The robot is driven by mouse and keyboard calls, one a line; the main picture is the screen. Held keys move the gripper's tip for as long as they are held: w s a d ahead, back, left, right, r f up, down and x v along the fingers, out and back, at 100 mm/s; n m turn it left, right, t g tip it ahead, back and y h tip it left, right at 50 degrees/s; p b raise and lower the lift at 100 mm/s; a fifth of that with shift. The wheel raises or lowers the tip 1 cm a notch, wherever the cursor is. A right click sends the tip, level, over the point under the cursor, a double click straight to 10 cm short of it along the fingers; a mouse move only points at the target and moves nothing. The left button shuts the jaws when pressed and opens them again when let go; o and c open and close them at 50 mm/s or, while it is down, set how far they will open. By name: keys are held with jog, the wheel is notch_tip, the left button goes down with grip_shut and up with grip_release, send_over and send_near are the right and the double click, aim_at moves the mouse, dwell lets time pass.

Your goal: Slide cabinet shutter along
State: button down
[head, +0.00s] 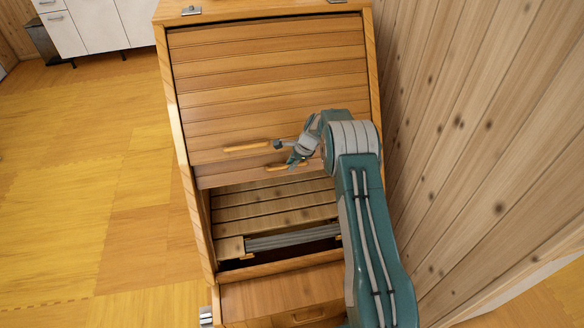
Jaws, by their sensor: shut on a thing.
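The cabinet (171,130) is a tall wooden unit with a slatted shutter (262,85) covering its upper front. The shutter's lower edge sits partway down, and the space below it is open. Two yellowish bar handles show near that edge, an upper handle (245,148) and a lower handle (283,167). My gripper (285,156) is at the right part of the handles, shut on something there. Its fingers partly hide the contact, and I cannot tell surely which handle is between them.
The opening holds wooden slats and a grey ribbed item (292,239). A drawer (285,300) is below. A wooden plank wall (470,130) stands close on the right. The floor (80,190) at the left is clear, with a white cabinet (90,25) far back.

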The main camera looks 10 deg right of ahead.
jog(key=shift+w+r, duration=0.3)
jog(key=c, duration=0.6)
grip_release()
jog(key=shift+a+f, duration=0.1)
jog(key=v, duration=1.1)
jog(key=shift+r, duration=0.35)
jog(key=shift+s, duration=0.1)
